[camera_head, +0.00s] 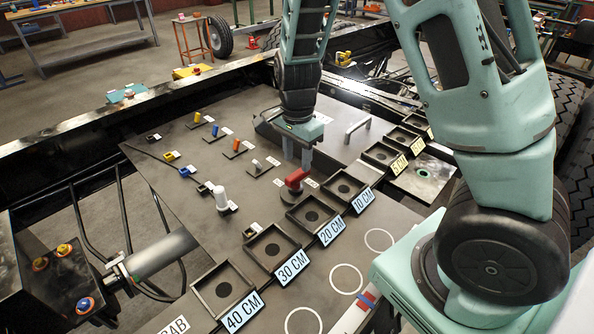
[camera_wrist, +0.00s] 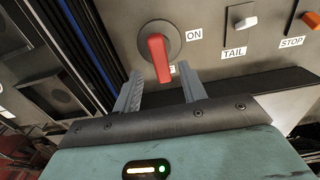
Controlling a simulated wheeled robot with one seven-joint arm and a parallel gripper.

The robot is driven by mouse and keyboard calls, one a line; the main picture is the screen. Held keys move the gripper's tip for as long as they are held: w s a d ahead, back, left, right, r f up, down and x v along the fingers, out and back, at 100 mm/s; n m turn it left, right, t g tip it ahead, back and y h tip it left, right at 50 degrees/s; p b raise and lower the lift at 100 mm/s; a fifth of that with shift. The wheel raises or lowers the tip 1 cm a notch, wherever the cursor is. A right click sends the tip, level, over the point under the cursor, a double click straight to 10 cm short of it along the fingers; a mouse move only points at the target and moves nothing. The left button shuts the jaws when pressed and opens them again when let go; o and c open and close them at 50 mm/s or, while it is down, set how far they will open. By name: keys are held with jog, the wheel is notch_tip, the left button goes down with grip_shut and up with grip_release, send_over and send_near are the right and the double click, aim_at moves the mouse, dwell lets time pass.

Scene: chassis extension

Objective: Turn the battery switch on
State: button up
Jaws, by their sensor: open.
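The battery switch (camera_wrist: 159,60) has a red handle on a round grey base, with an ON label (camera_wrist: 194,35) to its right in the wrist view. In the head view the red switch (camera_head: 295,180) stands on the dark panel. My gripper (camera_wrist: 165,82) is open, and its two fingers are on either side of the lower end of the red handle in the picture. I cannot tell whether a finger touches it. In the head view my gripper (camera_head: 297,163) is just above and behind the switch, pointing down.
A white TAIL toggle (camera_wrist: 241,17) and an orange STOP toggle (camera_wrist: 310,19) are to the right. Square trays such as the 20 CM one (camera_head: 311,214) line the panel's near side. A white knob (camera_head: 221,198) stands left of the switch. A raised handle (camera_head: 357,130) is behind.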

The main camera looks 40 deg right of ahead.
aim_at(297, 173)
jog(key=shift+f, duration=2.3)
grip_shut()
